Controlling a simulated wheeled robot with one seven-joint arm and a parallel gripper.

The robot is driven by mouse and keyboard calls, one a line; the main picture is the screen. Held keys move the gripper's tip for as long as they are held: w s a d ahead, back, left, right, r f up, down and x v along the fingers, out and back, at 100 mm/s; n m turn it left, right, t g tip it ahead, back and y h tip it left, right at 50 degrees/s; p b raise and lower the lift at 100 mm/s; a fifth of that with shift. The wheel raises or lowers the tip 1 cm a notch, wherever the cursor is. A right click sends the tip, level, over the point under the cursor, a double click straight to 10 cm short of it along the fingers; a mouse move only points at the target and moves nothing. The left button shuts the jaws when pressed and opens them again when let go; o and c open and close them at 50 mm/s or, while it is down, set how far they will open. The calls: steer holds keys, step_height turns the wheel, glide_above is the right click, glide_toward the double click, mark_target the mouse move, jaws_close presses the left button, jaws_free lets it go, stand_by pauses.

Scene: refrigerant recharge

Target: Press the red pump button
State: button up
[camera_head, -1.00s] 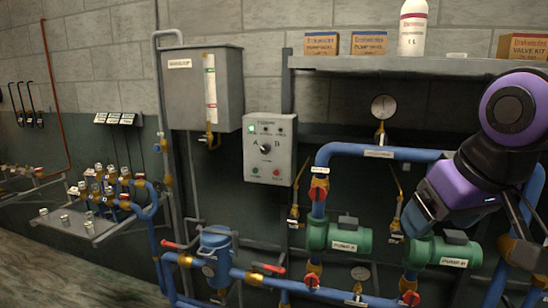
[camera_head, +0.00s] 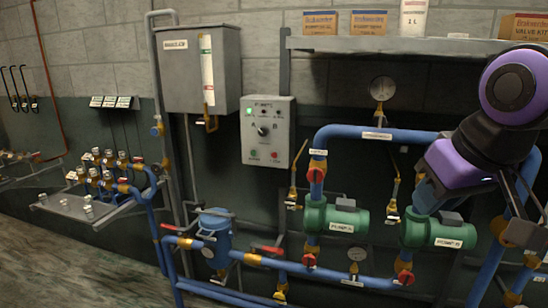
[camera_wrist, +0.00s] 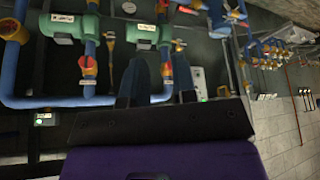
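A grey control box (camera_head: 287,138) hangs on the wall near the middle of the head view. The red button (camera_head: 274,155) is at its lower right, beside a green button (camera_head: 254,154). A black selector knob (camera_head: 263,131) sits above them between A and B, and a green lamp is lit at top left. My gripper (camera_wrist: 160,85) shows two dark fingers apart with nothing clear between them. In the head view it is at the right, by the pumps, well away from the box. The box (camera_wrist: 198,76) shows partly behind a finger in the wrist view.
Blue pipes (camera_head: 370,132) with red valves and green pumps (camera_head: 336,218) fill the space right of the box. A shelf (camera_head: 400,45) with boxes and a bottle is above. A grey tank (camera_head: 195,85) hangs to the left. A blue canister (camera_head: 215,235) stands below.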

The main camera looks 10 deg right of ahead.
jaws_close()
stand_by(1.3)
